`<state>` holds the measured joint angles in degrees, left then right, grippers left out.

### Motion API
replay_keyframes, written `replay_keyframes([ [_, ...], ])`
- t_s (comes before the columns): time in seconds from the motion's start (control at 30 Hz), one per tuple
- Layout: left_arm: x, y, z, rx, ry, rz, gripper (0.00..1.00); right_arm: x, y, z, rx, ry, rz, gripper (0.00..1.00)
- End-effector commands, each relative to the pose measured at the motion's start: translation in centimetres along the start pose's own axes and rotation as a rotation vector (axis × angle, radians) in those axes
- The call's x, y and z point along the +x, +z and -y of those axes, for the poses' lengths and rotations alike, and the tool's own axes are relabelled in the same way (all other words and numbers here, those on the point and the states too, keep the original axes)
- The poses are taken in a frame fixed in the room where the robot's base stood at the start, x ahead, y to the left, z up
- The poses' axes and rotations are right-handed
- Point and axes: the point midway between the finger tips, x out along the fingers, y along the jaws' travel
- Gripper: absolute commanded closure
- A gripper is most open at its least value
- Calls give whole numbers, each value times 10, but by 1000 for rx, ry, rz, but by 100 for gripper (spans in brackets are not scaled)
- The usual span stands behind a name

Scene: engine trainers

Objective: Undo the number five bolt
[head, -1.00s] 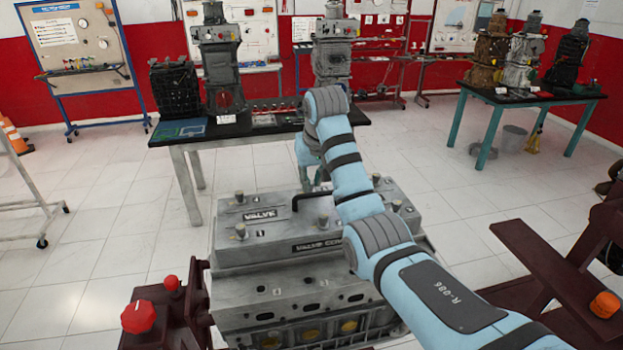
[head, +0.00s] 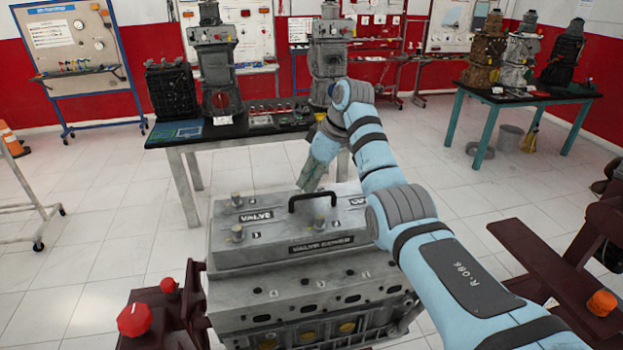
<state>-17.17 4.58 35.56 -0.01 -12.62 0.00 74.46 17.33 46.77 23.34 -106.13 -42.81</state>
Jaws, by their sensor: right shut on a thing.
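The grey valve cover (head: 275,246) sits on the engine block (head: 330,290) in front of me, with a black handle (head: 312,194) across its top. Bolts stand upright on it: one at the back left (head: 236,198), one at the front left (head: 238,233) and one at the front middle (head: 319,222). The small number labels are too small to read surely. My right gripper (head: 310,184) points down and left behind the handle, by the cover's back middle. It is shut on the number five bolt, which its fingers hide. My arm covers the cover's right end. My left gripper is out of view.
Red knobs (head: 134,319) on a dark red stand are at front left. A dark red frame with an orange knob (head: 602,303) is at right. A black-topped table (head: 170,142) with engine parts stands behind the engine. The tiled floor at left is mostly clear.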

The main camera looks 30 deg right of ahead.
Motion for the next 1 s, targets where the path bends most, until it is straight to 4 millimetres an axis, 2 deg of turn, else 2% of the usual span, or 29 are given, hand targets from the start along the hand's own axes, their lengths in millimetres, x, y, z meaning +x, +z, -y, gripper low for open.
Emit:
replay_keyframes([
  [0.4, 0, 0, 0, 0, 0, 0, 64, 1, 0, -1, -179, -77, 0, 100],
  [0.93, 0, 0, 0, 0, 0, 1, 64, 2, 0, -1, -201, -87, 2, 100],
  [0.97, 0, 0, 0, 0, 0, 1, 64, 2, 0, -1, -201, -88, 2, 80],
  [1.0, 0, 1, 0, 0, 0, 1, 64, 2, 0, -1, -201, -87, 2, 73],
])
